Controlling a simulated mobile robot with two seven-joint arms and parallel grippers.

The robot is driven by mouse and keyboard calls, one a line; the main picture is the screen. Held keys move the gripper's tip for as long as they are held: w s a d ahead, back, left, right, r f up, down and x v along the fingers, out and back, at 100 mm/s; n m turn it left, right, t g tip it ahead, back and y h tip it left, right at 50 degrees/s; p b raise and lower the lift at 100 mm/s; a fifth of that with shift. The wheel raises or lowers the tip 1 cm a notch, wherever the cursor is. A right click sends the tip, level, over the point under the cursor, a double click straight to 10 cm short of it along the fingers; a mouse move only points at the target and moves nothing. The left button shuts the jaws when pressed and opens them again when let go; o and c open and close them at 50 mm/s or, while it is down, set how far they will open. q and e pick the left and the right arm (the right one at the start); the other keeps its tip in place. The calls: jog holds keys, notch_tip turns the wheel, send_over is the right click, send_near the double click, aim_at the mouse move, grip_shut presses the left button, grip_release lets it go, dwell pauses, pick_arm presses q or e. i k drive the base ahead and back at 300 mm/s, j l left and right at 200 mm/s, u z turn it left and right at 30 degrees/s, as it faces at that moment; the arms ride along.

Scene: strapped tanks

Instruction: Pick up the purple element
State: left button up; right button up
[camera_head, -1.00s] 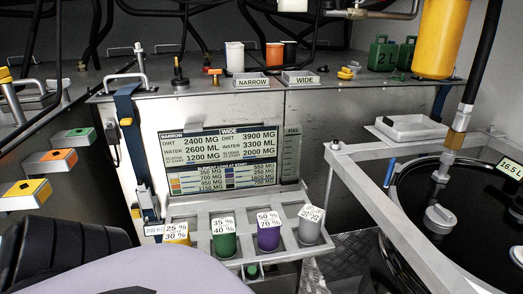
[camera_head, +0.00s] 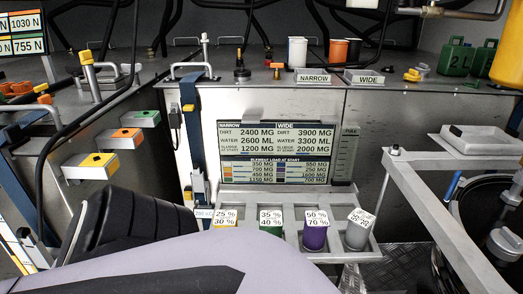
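Neither of my grippers shows in the view.
A chart panel (camera_head: 288,152) is on the metal front above the rack. White, orange and black cups stand on the counter behind NARROW and WIDE labels. A grey frame (camera_head: 440,215) and dark tank lie right. Colour-marked blocks (camera_head: 90,166) jut out left.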

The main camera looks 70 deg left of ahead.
aim_at(316, 223)
jog(key=u, duration=1.6)
jog(key=i+j, duration=0.1)
jog(key=j, duration=0.2)
jog(key=i+j, duration=0.15)
jog(key=j, duration=0.2)
jog(key=j+z, duration=0.2)
jog(key=z, duration=0.8)
jog(key=i+j, duration=0.05)
